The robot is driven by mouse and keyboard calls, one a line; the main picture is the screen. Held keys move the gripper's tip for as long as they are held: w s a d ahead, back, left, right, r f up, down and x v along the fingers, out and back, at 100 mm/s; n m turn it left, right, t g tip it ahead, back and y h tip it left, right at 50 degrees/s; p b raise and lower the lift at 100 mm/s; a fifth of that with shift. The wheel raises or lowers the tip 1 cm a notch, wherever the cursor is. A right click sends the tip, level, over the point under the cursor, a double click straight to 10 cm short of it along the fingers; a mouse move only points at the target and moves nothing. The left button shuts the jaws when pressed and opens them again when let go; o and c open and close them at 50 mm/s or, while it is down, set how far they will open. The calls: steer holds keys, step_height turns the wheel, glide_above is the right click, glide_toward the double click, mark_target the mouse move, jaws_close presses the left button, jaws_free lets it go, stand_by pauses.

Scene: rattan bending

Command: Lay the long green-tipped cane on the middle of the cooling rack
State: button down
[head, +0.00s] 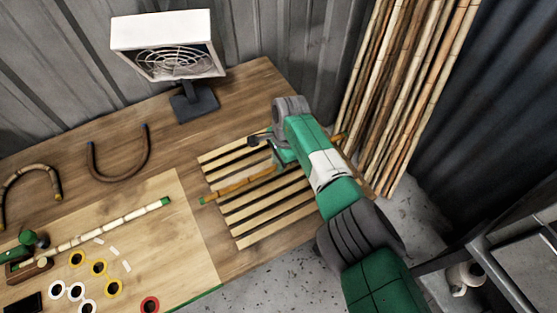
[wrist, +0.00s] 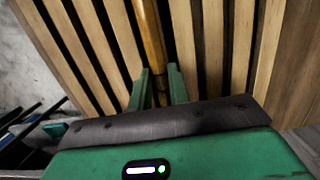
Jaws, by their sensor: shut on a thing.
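My gripper (head: 279,160) is over the slatted wooden cooling rack (head: 246,240), shut on an orange-brown cane (head: 235,190) with a green left tip. The cane runs along the slats, a little toward the back from the rack's middle. Its middle is hidden behind my arm, and its far end shows to the right. In the wrist view the cane (wrist: 151,38) passes between the green fingers of my gripper (wrist: 160,80), in line with the slats. I cannot tell whether it touches the slats.
A pale cane (head: 105,229) with a green tip lies on the light board at left. Two bent canes (head: 118,178) lie behind it. A white fan heater (head: 172,55) stands at the back. Upright canes (head: 400,95) lean on the wall at right. Tape rings (head: 98,267) lie in front.

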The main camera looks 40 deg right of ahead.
steer(key=shift+f, duration=0.45)
steer(key=c, duration=1.2)
jaws_free()
steer(key=shift+c, duration=0.2)
steer(key=r, duration=0.2)
steer(key=r+p, duration=0.1)
steer(key=r, duration=0.2)
steer(key=d+r+p, duration=0.1)
steer(key=r, duration=0.1)
steer(key=shift+s+d+r, duration=0.1)
steer(key=shift+r, duration=0.3)
